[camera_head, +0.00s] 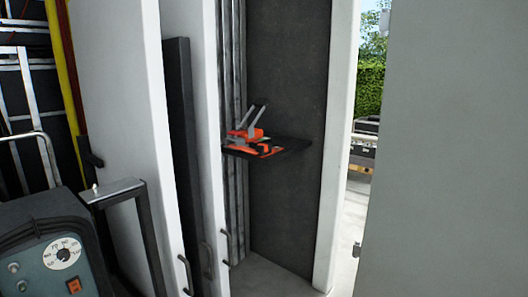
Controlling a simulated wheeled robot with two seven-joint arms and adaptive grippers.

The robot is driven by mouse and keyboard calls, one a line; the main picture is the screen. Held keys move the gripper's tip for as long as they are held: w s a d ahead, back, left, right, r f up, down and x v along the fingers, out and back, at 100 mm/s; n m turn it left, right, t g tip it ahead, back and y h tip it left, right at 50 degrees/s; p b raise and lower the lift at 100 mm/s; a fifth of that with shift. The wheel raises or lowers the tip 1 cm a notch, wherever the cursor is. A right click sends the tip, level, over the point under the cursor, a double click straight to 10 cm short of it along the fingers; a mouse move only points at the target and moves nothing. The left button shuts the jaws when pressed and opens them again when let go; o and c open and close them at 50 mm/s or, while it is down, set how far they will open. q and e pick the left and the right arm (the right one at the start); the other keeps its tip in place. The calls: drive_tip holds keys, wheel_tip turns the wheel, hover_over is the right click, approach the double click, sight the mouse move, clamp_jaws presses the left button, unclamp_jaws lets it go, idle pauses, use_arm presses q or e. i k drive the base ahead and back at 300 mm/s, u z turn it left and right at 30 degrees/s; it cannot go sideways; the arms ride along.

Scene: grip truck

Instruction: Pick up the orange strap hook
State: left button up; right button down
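An orange strap hook (244,134) with grey metal prongs lies on a small black shelf (288,148) at the middle of the head view, inside a narrow bay. Orange and black parts, perhaps its strap, lie flat on the shelf in front of it; I cannot tell exactly how they join. Neither of my grippers shows in this view, and nothing is seen touching the strap hook.
White upright panels (125,120) with handles stand left of the bay. A grey machine with a dial (50,245) fills the lower left. A large grey panel (445,150) closes the right side. Floor (270,278) shows clear below the shelf. Outdoors and a hedge (370,88) show through a gap.

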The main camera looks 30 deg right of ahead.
sight(265, 148)
drive_tip(key=u, duration=0.05)
drive_tip(key=k, duration=0.5)
drive_tip(key=u, duration=3.5)
drive_tip(key=k, duration=2.5)
drive_tip(key=z, duration=2.25)
